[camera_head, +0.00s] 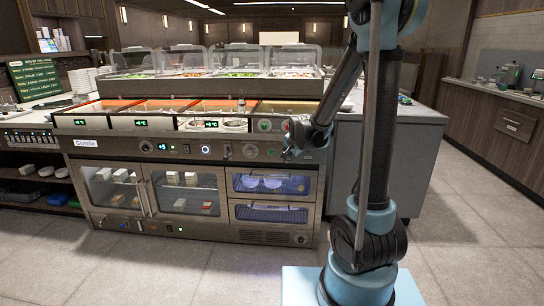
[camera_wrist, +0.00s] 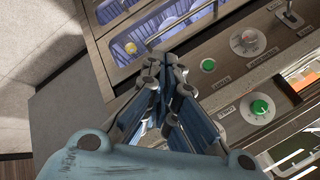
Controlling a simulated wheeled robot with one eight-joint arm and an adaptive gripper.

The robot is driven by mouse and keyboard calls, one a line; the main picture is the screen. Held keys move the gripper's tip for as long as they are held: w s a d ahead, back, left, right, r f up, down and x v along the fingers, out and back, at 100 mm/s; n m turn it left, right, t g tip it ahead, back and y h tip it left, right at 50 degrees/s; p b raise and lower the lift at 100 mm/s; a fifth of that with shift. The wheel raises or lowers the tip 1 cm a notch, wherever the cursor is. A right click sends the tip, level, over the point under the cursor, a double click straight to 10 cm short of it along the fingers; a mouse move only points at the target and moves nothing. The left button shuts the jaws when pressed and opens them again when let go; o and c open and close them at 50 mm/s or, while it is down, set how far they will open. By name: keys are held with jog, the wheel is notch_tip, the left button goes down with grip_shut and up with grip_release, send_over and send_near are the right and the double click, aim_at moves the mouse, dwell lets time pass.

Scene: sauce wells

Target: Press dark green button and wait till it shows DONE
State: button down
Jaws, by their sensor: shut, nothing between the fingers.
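In the wrist view a small round green button (camera_wrist: 208,65) sits on the metal front panel, beside a grey dial. A larger green knob or button (camera_wrist: 260,107) on a pale round base sits on a neighbouring panel strip; in the head view it shows at the counter's upper front edge (camera_head: 264,126). I cannot tell for sure which is the dark green one. My gripper (camera_wrist: 165,58) is shut and empty, its tips in front of the panel, left of the small green button and apparently apart from it. In the head view my gripper (camera_head: 290,152) is at the counter's right end. No DONE text is readable.
The grey dial (camera_wrist: 247,42) and a lever switch (camera_wrist: 289,17) are close by. Lit glass drawers (camera_head: 270,184) lie below the panel. Food wells with clear covers (camera_head: 235,58) stand above. A grey side counter (camera_head: 400,118) is to the right. The floor in front is clear.

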aim_at(271, 152)
jog(key=w+a+f+m+t+y, duration=0.1)
jog(key=w+a+f+m, duration=0.2)
jog(key=w+a+f, duration=0.4)
jog(key=w+a, duration=0.1)
jog(key=a, duration=0.2)
jog(key=shift+w+a+f+t+y, duration=0.2)
jog(key=shift+w+a+t+y, duration=0.1)
jog(key=shift+a, duration=0.1)
jog(key=shift+w+d, duration=0.15)
jog(key=shift+w, duration=4.2)
jog(key=shift+w, duration=0.15)
jog(key=shift+w+r, duration=0.1)
jog(key=shift+w, duration=0.15)
jog(key=shift+w, duration=0.45)
jog(key=shift+s, duration=0.9)
